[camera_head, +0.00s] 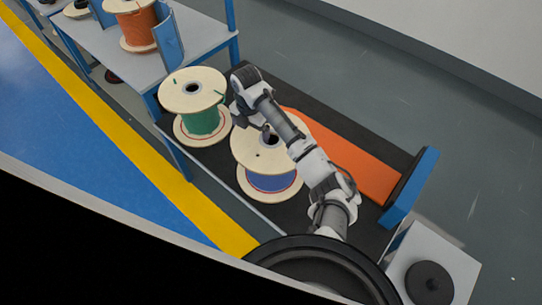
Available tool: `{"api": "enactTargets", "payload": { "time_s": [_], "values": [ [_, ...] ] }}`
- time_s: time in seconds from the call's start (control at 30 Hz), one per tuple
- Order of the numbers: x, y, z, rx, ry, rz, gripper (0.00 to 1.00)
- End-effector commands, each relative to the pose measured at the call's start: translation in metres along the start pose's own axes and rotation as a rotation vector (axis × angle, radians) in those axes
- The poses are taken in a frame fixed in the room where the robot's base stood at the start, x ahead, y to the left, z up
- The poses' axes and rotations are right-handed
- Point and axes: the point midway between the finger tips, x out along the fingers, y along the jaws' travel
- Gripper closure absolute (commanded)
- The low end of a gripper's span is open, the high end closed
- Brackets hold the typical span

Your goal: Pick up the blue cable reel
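The blue cable reel (272,182) stands upright on the dark surface in the middle of the view. It has pale round flanges, blue cable wound between them and a dark centre hole in the top flange. My arm crosses over its right side and hides part of it.
A green cable reel (203,123) stands close behind and left of the blue one. An orange reel (139,30) sits on a blue-legged table (200,38) at the back. An orange panel (345,155) and a blue upright edge (411,188) lie to the right.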

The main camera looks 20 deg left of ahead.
Motion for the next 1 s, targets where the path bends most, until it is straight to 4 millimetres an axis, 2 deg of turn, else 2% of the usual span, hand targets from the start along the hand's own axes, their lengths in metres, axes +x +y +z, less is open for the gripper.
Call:
{"api": "enactTargets", "payload": {
  "time_s": [0.07,0.4,0.47,0.5,0.77,0.87,1.0],
  "values": [
    [0.000,0.000,0.000,0.000,0.000,0.000,0.25],
    [-0.001,0.000,0.000,0.000,0.000,0.000,0.69],
    [-0.002,0.000,0.000,0.000,-0.001,0.000,0.75],
    [-0.002,0.000,0.000,0.000,-0.001,0.000,0.81],
    [-0.004,0.000,0.000,0.000,-0.002,0.001,0.81],
    [-0.009,0.001,0.001,0.000,-0.002,0.002,0.81],
    [-0.026,0.001,0.001,-0.001,-0.005,0.003,0.81]
  ]
}}
